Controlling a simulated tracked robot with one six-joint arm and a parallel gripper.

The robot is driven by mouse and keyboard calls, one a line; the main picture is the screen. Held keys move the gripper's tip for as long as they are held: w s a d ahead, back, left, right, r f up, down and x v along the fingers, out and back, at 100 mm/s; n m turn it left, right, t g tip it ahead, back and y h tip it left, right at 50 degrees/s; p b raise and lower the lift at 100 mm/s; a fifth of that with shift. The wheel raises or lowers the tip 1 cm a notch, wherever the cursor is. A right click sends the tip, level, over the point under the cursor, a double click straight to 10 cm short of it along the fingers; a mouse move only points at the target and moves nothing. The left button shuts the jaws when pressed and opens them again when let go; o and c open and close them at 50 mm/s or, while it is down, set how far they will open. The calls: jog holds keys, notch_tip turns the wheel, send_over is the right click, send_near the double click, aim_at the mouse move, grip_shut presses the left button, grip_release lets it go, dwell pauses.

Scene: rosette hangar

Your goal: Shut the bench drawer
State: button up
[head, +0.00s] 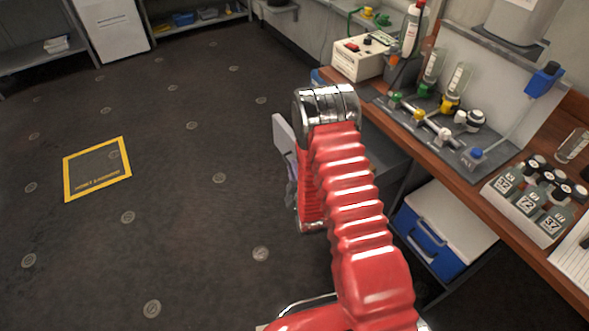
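The bench (452,165) runs along the right side with a brown wooden top. A dark grey housing under the bench top shows right of my arm.
A blue and white cooler box (440,235) stands on a low shelf under the bench. Bottles in a white rack (530,200), a valve manifold (430,125) and a cream instrument box (358,58) stand on top. The dark floor at left is clear around a yellow-edged floor marking (97,168).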

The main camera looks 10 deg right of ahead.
grip_shut()
jog(key=shift+d, duration=0.1)
jog(key=w+d, duration=0.3)
jog(key=d, duration=0.7)
jog(key=w+d, duration=0.3)
jog(key=d, duration=0.7)
jog(key=w+d, duration=0.3)
jog(key=d, duration=0.7)
jog(key=shift+w+d+f, duration=0.15)
jog(key=shift+w, duration=0.2)
jog(key=shift+d, duration=0.2)
jog(key=shift+o, duration=0.9)
grip_release()
jog(key=shift+w, duration=0.1)
jog(key=shift+o, duration=0.4)
